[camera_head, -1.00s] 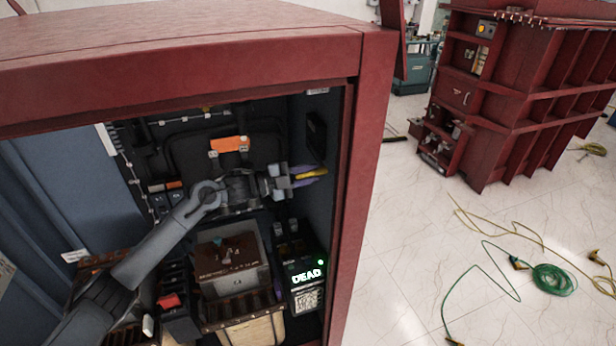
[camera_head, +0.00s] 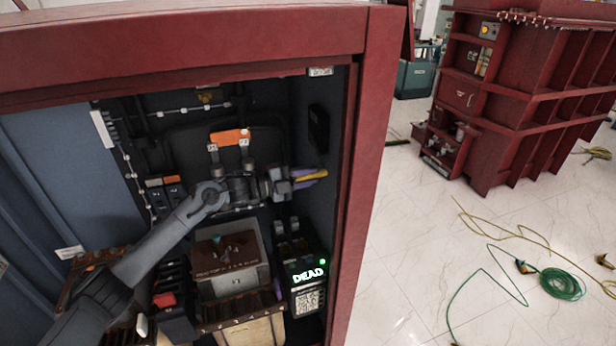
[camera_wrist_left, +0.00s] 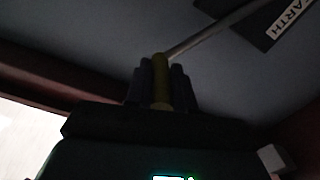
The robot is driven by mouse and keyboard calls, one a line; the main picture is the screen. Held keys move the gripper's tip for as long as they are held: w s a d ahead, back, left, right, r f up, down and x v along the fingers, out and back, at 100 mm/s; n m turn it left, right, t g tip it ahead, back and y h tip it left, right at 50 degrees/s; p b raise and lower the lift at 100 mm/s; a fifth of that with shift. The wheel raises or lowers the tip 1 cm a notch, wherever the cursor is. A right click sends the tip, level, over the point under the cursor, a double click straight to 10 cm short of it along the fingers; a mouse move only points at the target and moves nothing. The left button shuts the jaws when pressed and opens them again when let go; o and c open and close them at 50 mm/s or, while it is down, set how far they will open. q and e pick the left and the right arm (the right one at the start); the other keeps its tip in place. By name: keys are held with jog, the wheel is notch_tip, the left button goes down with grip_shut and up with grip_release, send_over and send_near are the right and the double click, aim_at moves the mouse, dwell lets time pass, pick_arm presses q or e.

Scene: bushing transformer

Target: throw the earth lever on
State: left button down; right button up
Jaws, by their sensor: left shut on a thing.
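The earth lever shows as a yellow grip (camera_head: 313,175) inside the cabinet, close to its right side wall. My left gripper (camera_head: 308,178) reaches in from the left and is shut on this yellow grip, with its purple-blue fingers on either side. In the left wrist view the yellow grip (camera_wrist_left: 161,80) stands between the fingers, and a thin grey rod runs from it up to the right. The lever's pivot is hidden. My right gripper is not in view.
The red cabinet's right post (camera_head: 362,180) stands close to the gripper. Below are a lit unit reading "DEAD" (camera_head: 307,275), an open grey box (camera_head: 232,262) and a red switch (camera_head: 164,299). An orange piece (camera_head: 230,136) sits above my arm.

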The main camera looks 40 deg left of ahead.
pick_arm(q)
jog(key=shift+f, duration=0.25)
jog(key=c, duration=1)
grip_release()
jog(key=shift+r, duration=0.1)
jog(key=shift+o, duration=0.2)
jog(key=shift+a, duration=0.1)
jog(key=v, duration=1)
jog(key=shift+s+a+b, duration=0.15)
jog(key=shift+s+b, duration=0.15)
jog(key=shift+b, duration=0.15)
